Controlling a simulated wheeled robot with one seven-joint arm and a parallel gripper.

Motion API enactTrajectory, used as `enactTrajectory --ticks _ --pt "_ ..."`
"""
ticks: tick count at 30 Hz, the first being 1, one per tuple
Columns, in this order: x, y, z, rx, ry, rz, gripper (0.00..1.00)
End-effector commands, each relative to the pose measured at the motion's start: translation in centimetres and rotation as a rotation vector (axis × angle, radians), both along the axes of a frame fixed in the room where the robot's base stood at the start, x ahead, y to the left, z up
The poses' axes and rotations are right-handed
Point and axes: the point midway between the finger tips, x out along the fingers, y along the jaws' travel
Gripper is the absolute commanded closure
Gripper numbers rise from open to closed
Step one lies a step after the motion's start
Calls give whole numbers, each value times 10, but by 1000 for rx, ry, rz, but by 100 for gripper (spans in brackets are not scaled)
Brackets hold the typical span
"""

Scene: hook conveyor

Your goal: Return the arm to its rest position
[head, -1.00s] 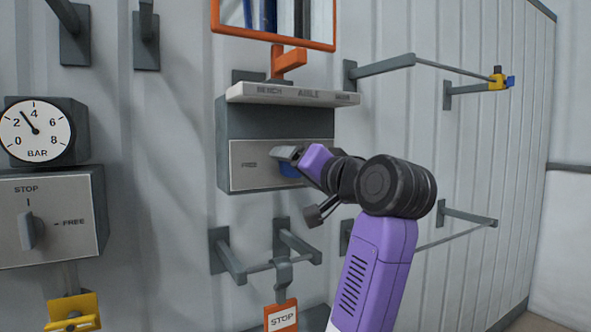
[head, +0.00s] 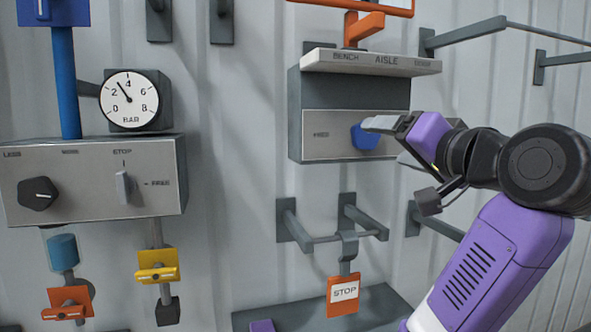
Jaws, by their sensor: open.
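My arm, purple and black, reaches up from the lower right of the head view. My gripper (head: 390,137) is in front of the right-hand panel (head: 317,147). It is open, with one grey finger pointing left near a blue knob (head: 364,136) on that panel. The finger overlaps the knob's right side in the picture, and I cannot tell whether they touch. The second finger is mostly hidden behind the wrist. Nothing shows held in it.
A shelf ledge (head: 371,62) juts out above my gripper. Rail brackets (head: 333,237) below carry an orange STOP tag (head: 343,293). At left are a pressure gauge (head: 129,101), a control box (head: 90,180) and yellow (head: 157,265) and orange (head: 66,303) valve handles. The wall between the boxes is clear.

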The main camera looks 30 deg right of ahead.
Motion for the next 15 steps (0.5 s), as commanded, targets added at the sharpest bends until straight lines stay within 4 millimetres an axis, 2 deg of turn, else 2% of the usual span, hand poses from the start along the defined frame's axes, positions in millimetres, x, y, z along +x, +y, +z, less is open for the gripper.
enactTrajectory --ticks 5,8,15 --pt "0 0 0 -5 1 0 22" --pt "-1 -2 10 -31 -32 -10 22" --pt "-14 -12 63 -168 -236 -91 22"
